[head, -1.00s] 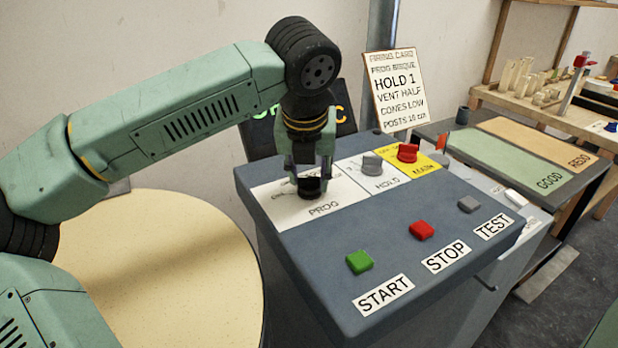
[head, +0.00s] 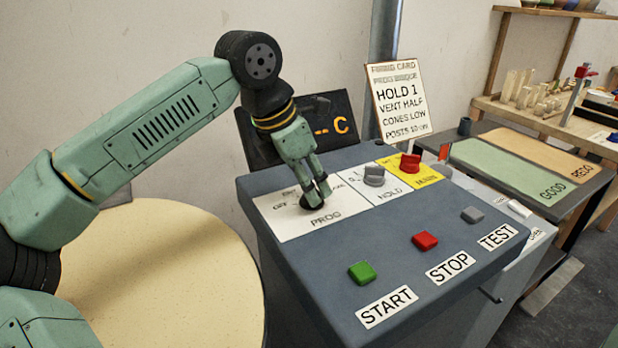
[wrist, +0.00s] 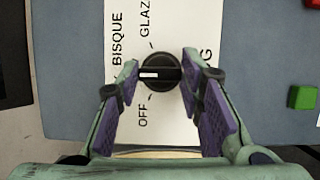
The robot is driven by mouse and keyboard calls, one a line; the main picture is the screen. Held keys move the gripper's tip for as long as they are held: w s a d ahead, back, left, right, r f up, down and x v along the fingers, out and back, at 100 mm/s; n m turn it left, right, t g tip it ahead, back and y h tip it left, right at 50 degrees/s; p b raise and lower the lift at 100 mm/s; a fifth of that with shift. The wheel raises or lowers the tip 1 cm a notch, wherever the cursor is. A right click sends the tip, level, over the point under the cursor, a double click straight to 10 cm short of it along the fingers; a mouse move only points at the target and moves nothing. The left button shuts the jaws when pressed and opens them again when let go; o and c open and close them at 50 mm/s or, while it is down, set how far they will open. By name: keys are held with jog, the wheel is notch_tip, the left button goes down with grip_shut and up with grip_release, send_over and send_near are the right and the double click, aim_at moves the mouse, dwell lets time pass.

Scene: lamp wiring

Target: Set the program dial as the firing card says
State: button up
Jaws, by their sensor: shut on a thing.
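The program dial (wrist: 160,88) is a round black knob on the white PROG plate (head: 290,222). In the wrist view its white mark points left, toward the word BISQUE, between OFF below and GLAZE above. My gripper (head: 316,197) is shut on the dial, tilted over it in the head view. In the wrist view my gripper (wrist: 161,66) has one finger on each side of the knob. The firing card (head: 401,98) stands behind the panel and reads PROG BISQUE, HOLD 1, VENT HALF, CONES LOW, with a POSTS line below.
The grey HOLD knob (head: 374,178) and red MAIN switch (head: 410,164) sit right of the dial. Green START (head: 361,272), red STOP (head: 425,241) and grey TEST (head: 473,215) buttons line the front. A dark display (head: 341,128) stands behind my gripper.

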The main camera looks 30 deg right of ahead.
jog(key=shift+w+d+m+g+p, duration=0.1)
jog(key=shift+m+g+p, duration=0.75)
jog(key=shift+m, duration=1.45)
jog(key=shift+y, duration=0.3)
jog(key=o, duration=1.2)
jog(key=shift+c, duration=0.2)
jog(key=v, duration=1.2)
